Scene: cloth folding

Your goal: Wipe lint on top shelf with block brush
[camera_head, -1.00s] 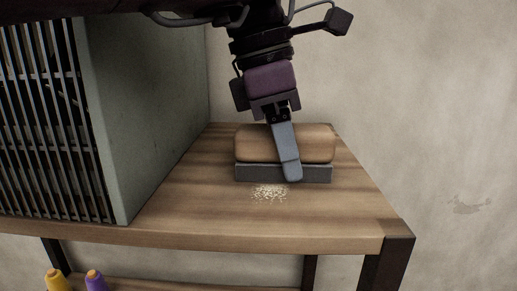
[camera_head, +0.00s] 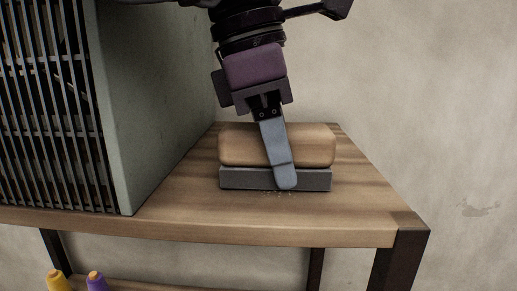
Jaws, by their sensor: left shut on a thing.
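The block brush (camera_head: 240,148) has a tan wooden body on a dark grey base. It sits flat on the wooden top shelf (camera_head: 345,212), right of the cabinet. My left gripper (camera_head: 284,180) comes down from above and is shut on the brush, with one grey finger across its near face. The other finger is hidden behind the brush. A few pale specks of lint (camera_head: 277,194) show at the brush's near lower edge. Any lint under the brush is hidden. My right gripper is not in view.
A grey-green cabinet (camera_head: 150,105) with a slatted front stands on the shelf at left. A plain wall is behind. The shelf's right part and front strip are clear. Yellow (camera_head: 58,281) and purple (camera_head: 96,282) spools stand below at lower left.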

